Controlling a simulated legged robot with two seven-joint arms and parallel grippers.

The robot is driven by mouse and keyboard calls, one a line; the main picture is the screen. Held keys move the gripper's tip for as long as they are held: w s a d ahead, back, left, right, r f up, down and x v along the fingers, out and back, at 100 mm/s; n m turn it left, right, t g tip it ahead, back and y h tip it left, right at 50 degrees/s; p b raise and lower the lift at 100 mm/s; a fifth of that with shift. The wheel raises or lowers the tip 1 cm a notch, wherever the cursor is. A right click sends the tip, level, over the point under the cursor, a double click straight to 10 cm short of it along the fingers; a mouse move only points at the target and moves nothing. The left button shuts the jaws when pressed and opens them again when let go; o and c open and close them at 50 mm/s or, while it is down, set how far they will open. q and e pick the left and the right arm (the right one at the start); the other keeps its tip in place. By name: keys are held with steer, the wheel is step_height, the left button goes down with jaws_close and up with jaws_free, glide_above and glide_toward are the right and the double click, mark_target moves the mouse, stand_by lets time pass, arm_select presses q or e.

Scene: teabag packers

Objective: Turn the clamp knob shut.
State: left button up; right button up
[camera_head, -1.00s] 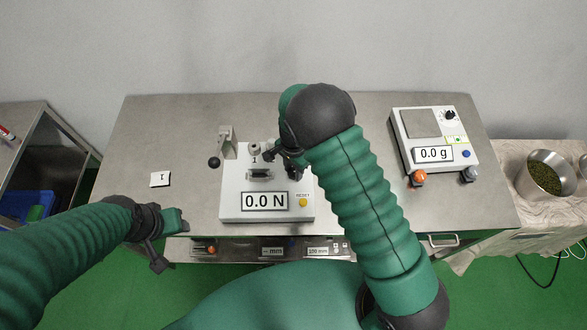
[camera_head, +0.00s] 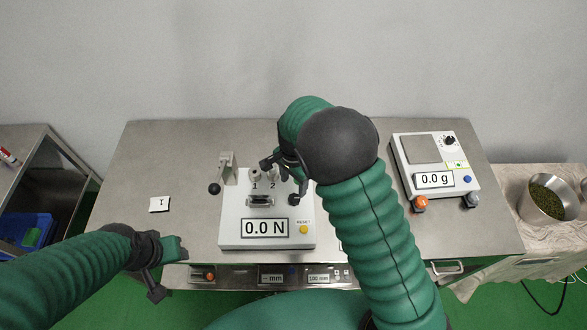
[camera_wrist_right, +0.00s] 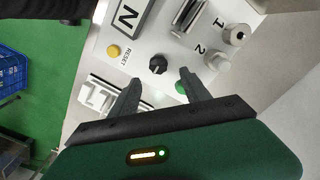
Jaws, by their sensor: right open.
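A white force tester (camera_head: 235,235) with a "0.0 N" display stands on the steel table. It carries a small clamp (camera_head: 260,201), two grey round knobs marked 1 (camera_head: 256,175) and 2 (camera_wrist_right: 217,62), and a black pointer knob (camera_wrist_right: 158,64). I cannot tell which knob is the clamp knob. My right gripper (camera_head: 281,178) is open over the tester's right side. In the right wrist view its fingertips (camera_wrist_right: 160,82) are apart and empty, with the black knob just beyond the gap. My left gripper (camera_head: 167,268) is open and empty at the table's front left edge.
A lever stand (camera_head: 228,168) with a black ball adjoins the tester's back left. A scale (camera_head: 400,160) reading "0.0 g" stands on the right. A white card (camera_head: 159,204) lies on the left. A steel pot (camera_head: 545,200) stands far right.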

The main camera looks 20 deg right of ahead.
step_height(320, 180, up, 9)
steer(key=shift+f, duration=0.1)
stand_by(0.3)
steer(key=s+d+f+n+t, duration=0.1)
steer(key=s+d+n, duration=0.4)
steer(key=s+n, duration=0.7)
steer(key=s+t, duration=0.1)
steer(key=s, duration=0.2)
steer(key=shift+s+t, duration=0.3)
steer(key=shift+s+d, duration=0.15)
steer(key=shift+d, duration=0.05)
